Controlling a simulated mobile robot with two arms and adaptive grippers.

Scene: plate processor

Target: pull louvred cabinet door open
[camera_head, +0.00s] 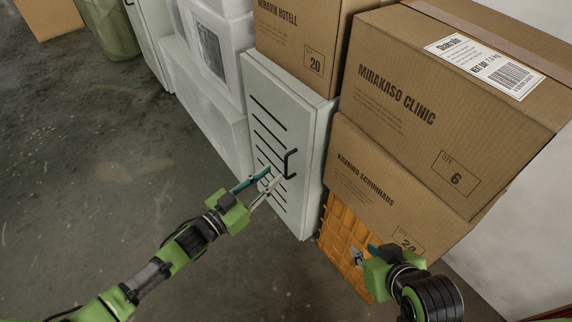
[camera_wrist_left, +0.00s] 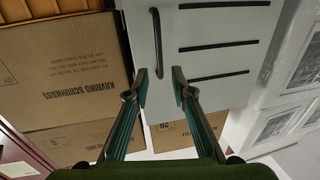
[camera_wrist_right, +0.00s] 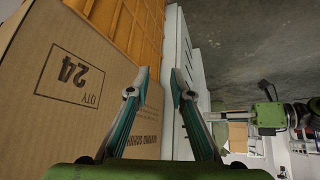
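The louvred door (camera_head: 299,122) is pale grey-white with dark horizontal slots, on a low cabinet among stacked boxes. It looks shut. Its dark vertical bar handle (camera_head: 290,164) is near the door's right edge. My left gripper (camera_head: 270,180) is in front of the door, beside the handle's lower end. In the left wrist view the open fingers (camera_wrist_left: 159,72) point at the door, with the handle (camera_wrist_left: 157,42) just ahead between the fingertip lines; contact cannot be told. My right gripper (camera_head: 364,253) is open and empty before the boxes; its fingers also show in the right wrist view (camera_wrist_right: 157,74).
Cardboard boxes (camera_head: 400,105) are stacked right of the cabinet, above an orange crate (camera_head: 340,236). White containers (camera_head: 207,100) stand left of it. A green bin (camera_head: 106,28) is at the far left. The concrete floor (camera_head: 90,150) before the door is clear.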

